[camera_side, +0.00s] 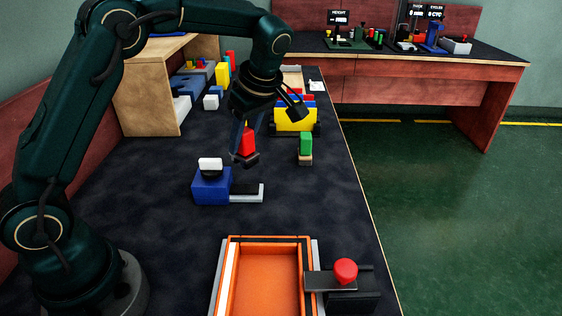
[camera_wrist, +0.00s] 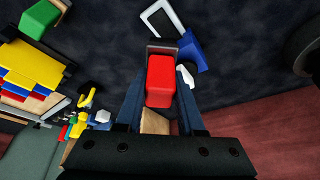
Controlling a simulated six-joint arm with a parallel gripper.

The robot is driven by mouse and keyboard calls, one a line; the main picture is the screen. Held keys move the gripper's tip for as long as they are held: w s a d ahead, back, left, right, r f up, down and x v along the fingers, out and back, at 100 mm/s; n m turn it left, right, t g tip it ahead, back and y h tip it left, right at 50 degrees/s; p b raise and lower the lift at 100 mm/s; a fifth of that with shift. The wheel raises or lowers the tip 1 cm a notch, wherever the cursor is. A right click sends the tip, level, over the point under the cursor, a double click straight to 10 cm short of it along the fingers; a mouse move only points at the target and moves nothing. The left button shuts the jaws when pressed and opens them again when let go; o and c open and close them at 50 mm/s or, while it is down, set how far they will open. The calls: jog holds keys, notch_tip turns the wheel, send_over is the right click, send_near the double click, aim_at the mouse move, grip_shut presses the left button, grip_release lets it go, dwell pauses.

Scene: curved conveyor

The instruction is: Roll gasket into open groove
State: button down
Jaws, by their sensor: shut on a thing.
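My gripper (camera_side: 241,150) is shut on a red block-shaped handle (camera_side: 247,141) with a dark piece at its lower end, held above the dark table. In the wrist view the red handle (camera_wrist: 160,80) lies between the two blue-grey fingers (camera_wrist: 158,85), its dark end pointing away. An orange tray-like frame (camera_side: 268,240) lies at the front, apart from my gripper. A white strip (camera_side: 229,280) runs along its left side, and a dark line follows its top and right edges. I cannot tell which part is the gasket or whether the groove is empty.
A blue block with a white top (camera_side: 211,186) and a grey bracket stands between gripper and frame. A red-knobbed dark clamp (camera_side: 345,270) sits at the frame's right. A green block (camera_side: 305,144) and a yellow bin (camera_side: 295,120) stand behind. The table's right edge is near the frame.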

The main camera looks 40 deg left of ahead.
aim_at(248, 154)
jog(key=shift+f, duration=2.9)
jog(key=shift+f, duration=0.6)
jog(key=shift+r, duration=3.6)
